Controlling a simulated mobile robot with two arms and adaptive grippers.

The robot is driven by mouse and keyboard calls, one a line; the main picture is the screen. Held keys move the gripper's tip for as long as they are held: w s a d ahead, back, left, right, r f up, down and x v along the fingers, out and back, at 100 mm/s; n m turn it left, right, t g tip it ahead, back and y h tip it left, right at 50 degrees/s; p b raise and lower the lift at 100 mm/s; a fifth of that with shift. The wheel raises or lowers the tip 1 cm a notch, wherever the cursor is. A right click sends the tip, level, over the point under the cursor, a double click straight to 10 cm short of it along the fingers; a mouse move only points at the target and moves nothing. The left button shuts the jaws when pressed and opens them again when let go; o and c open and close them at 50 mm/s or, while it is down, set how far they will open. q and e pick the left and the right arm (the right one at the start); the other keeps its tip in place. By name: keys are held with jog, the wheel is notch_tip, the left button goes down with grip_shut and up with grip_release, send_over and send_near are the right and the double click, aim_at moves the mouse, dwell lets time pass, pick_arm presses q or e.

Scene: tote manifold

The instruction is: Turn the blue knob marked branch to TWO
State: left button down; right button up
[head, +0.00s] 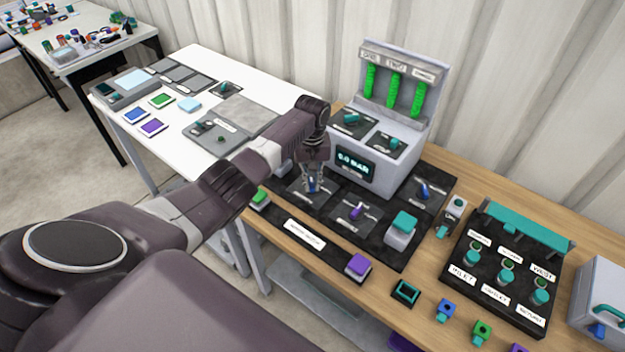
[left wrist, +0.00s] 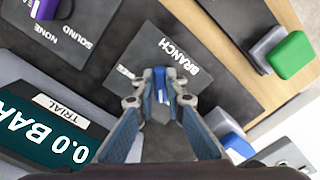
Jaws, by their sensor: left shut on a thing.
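The blue knob marked BRANCH (left wrist: 160,82) sits on a dark plate (head: 296,193) on the black panel. My left gripper (head: 312,184) reaches down over it from the left. In the left wrist view, the gripper (left wrist: 160,98) has its fingertips on both sides of the knob, shut on it. The white word BRANCH (left wrist: 180,60) is readable beside the knob. A smaller label (left wrist: 125,72) is partly hidden by a finger, so I cannot read which position the knob points to. My right gripper is in neither view.
A grey console with a 0.0 BAR display (head: 355,164) and several green columns (head: 393,90) stands behind the panel. A purple knob (head: 356,211), another blue knob (head: 423,191), a teal button (head: 404,222) and a green button (head: 260,196) are nearby.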

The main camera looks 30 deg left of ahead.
pick_arm(q)
jog(key=m+p, duration=0.1)
jog(key=m, duration=0.3)
jog(key=shift+a+r, duration=0.1)
jog(key=shift+a, duration=0.05)
jog(key=shift+a+m, duration=0.15)
jog(key=shift+m, duration=1.95)
jog(key=c, duration=2)
grip_release()
notch_tip(320, 180, up, 12)
